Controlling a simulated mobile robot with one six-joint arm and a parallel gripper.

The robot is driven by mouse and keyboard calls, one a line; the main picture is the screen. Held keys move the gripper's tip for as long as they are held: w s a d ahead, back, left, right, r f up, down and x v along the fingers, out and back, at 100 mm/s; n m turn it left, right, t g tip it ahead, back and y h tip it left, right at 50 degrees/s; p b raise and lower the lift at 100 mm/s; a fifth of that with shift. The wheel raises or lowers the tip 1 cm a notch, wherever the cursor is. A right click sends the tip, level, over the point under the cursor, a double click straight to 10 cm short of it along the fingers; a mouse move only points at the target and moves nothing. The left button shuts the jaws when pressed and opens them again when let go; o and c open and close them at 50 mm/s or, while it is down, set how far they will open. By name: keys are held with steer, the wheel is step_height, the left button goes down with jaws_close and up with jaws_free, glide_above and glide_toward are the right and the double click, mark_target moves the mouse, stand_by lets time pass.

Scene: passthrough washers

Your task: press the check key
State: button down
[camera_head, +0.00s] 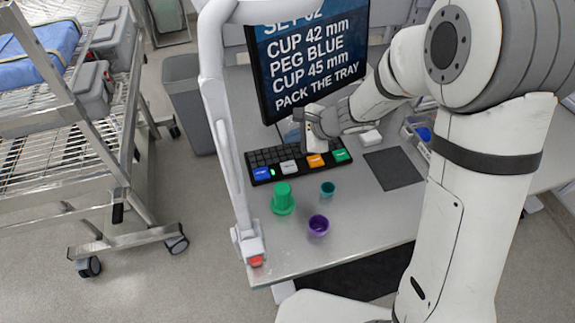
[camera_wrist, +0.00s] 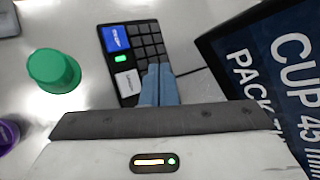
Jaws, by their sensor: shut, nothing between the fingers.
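The keyboard (camera_head: 275,157) lies on the grey table below the screen. Its coloured keys run along the front: a blue key (camera_head: 262,173), a white key (camera_head: 289,167), an orange key (camera_head: 315,161) and a green key (camera_head: 341,155). Their labels are too small to read, so I cannot tell which is the check key. The wrist view shows the blue key (camera_wrist: 116,38) and the white key (camera_wrist: 128,82). My gripper (camera_wrist: 159,68) is shut and empty, its fingertips seen over the dark keys beside the white key. It hides the orange and green keys there. Contact cannot be told.
A green cup-like piece (camera_head: 283,200), a small teal cup (camera_head: 327,188) and a purple cup (camera_head: 318,225) stand in front of the keyboard. The screen (camera_head: 310,55) rises behind it. A dark mat (camera_head: 393,168) lies right; a white post (camera_head: 228,150) stands left.

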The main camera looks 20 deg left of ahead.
steer(key=b, duration=0.5)
glide_above(293, 168)
step_height(293, 168, down, 8)
steer(key=shift+a+r, duration=0.1)
steer(key=shift+r, duration=0.1)
steer(key=shift+f+b, duration=0.65)
steer(key=shift+b, duration=0.25)
steer(key=shift+f, duration=0.1)
stand_by(0.9)
steer(key=shift+f+b, duration=0.3)
steer(key=shift+b, duration=0.35)
steer(key=shift+f+b, duration=0.45)
steer(key=shift+b, duration=0.15)
stand_by(0.4)
steer(key=shift+r, duration=0.2)
steer(key=shift+r+p, duration=0.55)
steer(key=shift+r, duration=0.15)
steer(key=shift+r, duration=0.1)
